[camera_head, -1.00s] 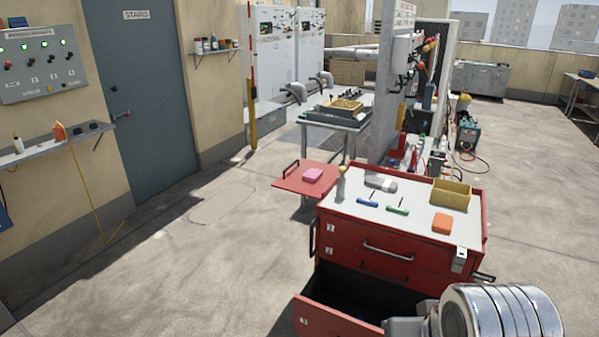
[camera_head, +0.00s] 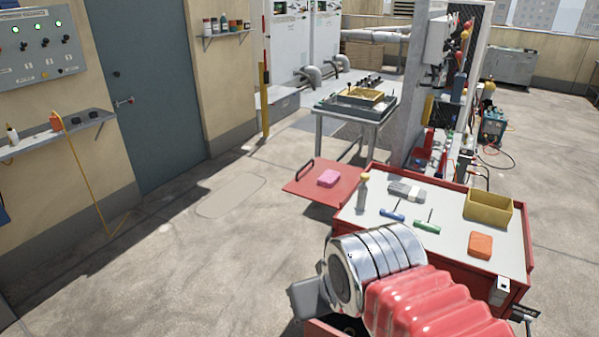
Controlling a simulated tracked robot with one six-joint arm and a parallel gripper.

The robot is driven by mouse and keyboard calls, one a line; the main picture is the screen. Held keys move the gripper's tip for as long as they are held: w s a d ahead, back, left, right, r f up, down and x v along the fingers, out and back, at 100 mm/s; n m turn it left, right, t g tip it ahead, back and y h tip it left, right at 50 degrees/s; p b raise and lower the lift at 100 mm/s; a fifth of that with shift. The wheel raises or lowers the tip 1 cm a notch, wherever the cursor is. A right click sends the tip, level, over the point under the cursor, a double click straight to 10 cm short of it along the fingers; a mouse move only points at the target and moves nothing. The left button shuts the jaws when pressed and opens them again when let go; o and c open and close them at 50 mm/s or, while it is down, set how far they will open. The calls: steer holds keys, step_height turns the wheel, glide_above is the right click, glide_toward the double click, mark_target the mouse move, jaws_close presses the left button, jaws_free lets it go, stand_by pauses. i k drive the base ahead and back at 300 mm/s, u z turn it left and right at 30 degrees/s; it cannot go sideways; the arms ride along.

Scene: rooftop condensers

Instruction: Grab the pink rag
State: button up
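The pink rag (camera_head: 329,178) is a small folded pink block. It lies on the red side shelf (camera_head: 305,189), which sticks out from the left of the red tool cart (camera_head: 480,272). Nothing touches or covers the rag. My arm, with metal rings and red ribbed sleeve, shows at the bottom centre, nearer the camera than the cart and apart from the rag. No fingertips of my gripper show in the frame.
The cart top holds a bottle (camera_head: 363,190), a grey folded item (camera_head: 407,192), a blue-handled tool (camera_head: 392,215), a green-handled tool (camera_head: 427,227), an orange block (camera_head: 481,245) and a yellow bin (camera_head: 488,209). A metal table (camera_head: 345,113) stands behind. Floor left of the shelf is clear.

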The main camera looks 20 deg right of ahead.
mark_target(328, 178)
steer(key=u, duration=0.2)
steer(key=i, duration=1.3)
steer(key=z, duration=0.1)
